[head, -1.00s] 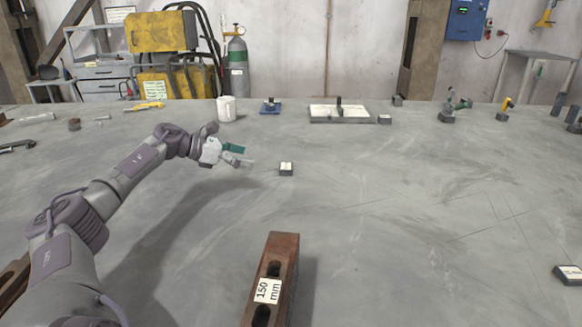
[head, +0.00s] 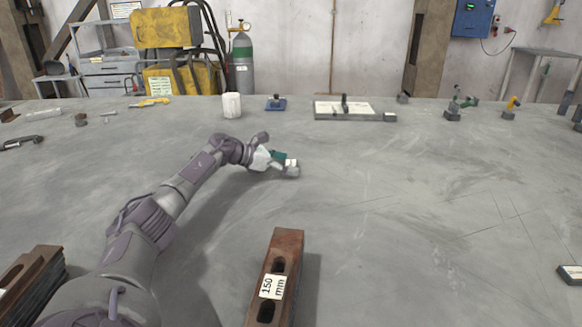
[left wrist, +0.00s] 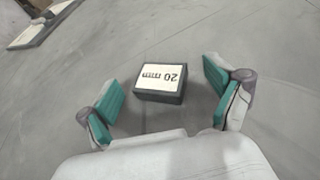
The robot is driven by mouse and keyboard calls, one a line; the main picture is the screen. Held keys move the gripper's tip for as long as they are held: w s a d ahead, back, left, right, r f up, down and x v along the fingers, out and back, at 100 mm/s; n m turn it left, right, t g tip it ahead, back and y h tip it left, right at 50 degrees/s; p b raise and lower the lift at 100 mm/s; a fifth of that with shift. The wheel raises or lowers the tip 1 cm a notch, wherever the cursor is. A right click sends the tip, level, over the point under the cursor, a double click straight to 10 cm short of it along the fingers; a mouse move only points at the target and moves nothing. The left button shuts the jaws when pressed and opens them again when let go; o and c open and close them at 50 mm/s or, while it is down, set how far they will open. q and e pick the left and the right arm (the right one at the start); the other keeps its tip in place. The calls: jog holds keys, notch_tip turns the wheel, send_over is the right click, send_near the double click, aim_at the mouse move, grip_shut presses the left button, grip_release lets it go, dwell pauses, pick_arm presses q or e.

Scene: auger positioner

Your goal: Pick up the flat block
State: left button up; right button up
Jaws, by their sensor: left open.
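The flat block (left wrist: 160,84) is a small dark block with a white "20 mm" label on top. It lies flat on the grey table. In the left wrist view it sits between and just beyond the green fingertips of my left gripper (left wrist: 162,98), with gaps on both sides. The gripper is open and empty. In the head view the block (head: 292,167) shows just at the tip of my left gripper (head: 280,161), partly hidden by it. My right gripper is not in view.
A rusty "150 mm" block (head: 278,270) lies at the front middle. A labelled dark block (head: 570,274) is at the right edge. A white cup (head: 231,105) and a flat plate (head: 355,112) stand farther back. The table right of the gripper is clear.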

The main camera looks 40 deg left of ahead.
aim_at(289, 164)
pick_arm(q)
jog(key=shift+c, duration=0.2)
jog(key=shift+r, duration=0.1)
jog(key=c, duration=1.5)
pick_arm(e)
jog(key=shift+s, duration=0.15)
pick_arm(q)
jog(key=shift+r, duration=0.1)
jog(key=shift+a+r, duration=0.1)
jog(key=shift+r, duration=0.2)
jog(key=r, duration=0.2)
jog(key=r+p, duration=0.1)
jog(key=r, duration=0.1)
jog(key=shift+d, duration=0.35)
jog(key=shift+w+d+r+p, duration=0.1)
jog(key=shift+d+r+p, duration=0.25)
jog(key=shift+d+r, duration=1.1)
jog(key=shift+d+r+p, duration=0.3)
jog(key=shift+d+r, duration=0.4)
jog(key=shift+d, duration=1.55)
jog(key=shift+w+d+r+p, duration=0.1)
jog(key=shift+d+r+p, duration=0.25)
jog(key=shift+d+r, duration=1.1)
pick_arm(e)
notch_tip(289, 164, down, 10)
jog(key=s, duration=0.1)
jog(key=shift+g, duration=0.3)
